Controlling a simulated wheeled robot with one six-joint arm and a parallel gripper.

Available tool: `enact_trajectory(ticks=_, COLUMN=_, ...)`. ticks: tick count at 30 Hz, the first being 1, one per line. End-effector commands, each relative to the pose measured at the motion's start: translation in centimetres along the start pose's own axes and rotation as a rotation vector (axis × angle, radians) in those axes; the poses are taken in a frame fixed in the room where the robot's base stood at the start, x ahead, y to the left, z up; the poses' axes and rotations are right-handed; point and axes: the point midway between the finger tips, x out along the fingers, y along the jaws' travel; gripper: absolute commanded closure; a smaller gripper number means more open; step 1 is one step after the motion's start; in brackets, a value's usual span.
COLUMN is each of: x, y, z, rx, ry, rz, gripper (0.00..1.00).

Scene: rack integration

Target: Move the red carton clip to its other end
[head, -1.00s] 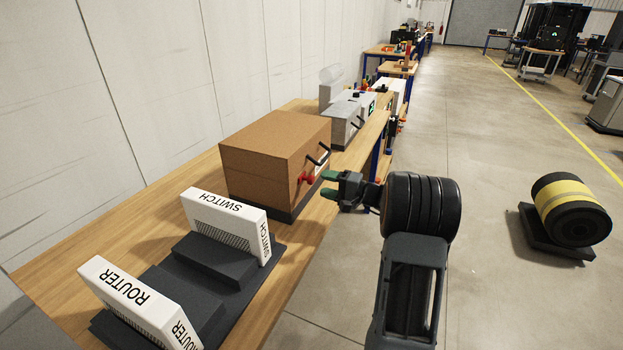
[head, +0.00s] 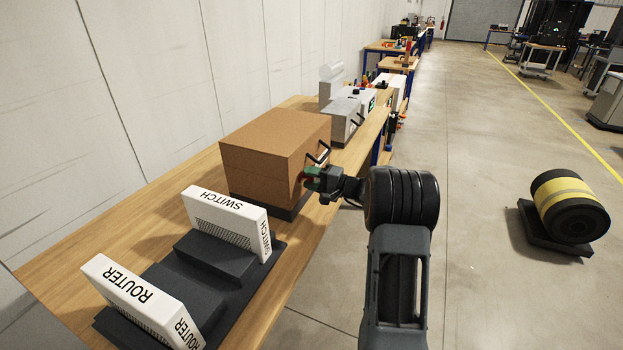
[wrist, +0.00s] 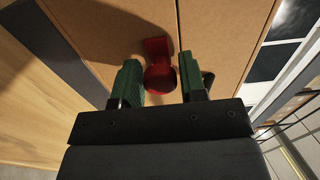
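A brown carton (head: 258,165) stands on the workbench. The red carton clip (wrist: 157,50) is on the carton face in the wrist view, with a round red knob towards me. In the head view, my fingers mostly hide the clip. My gripper (head: 311,179) is at the carton's right-hand face. In the wrist view my gripper (wrist: 160,82) has one green finger on each side of the knob. A narrow gap shows on both sides, so the fingers are open around it.
A black hook-like handle (head: 319,154) sticks out of the carton just above my gripper. A white switch (head: 228,219) and a white router (head: 138,297) stand on a dark holder in front. Grey equipment (head: 343,120) stands behind the carton.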

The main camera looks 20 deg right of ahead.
Motion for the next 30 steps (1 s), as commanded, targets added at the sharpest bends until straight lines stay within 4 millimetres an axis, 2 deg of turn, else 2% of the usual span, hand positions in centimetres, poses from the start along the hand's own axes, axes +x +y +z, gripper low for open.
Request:
enact_trajectory(ticks=1, x=0.0, y=0.0, z=0.0, rx=0.000, ry=0.000, rz=0.000, gripper=0.66)
enact_trajectory(ticks=12, x=0.0, y=0.0, z=0.0, rx=0.000, ry=0.000, rz=0.000, gripper=1.00)
enact_trajectory(ticks=18, x=0.0, y=0.1, z=0.2, rx=-0.001, ry=0.000, rz=0.000, gripper=1.00)
enact_trajectory(ticks=25, x=0.0, y=0.3, z=3.2, rx=-0.002, ry=-0.001, rz=-0.001, gripper=1.00)
enact_trajectory(ticks=30, x=0.0, y=0.1, z=4.0, rx=-0.001, ry=-0.002, rz=-0.001, gripper=1.00)
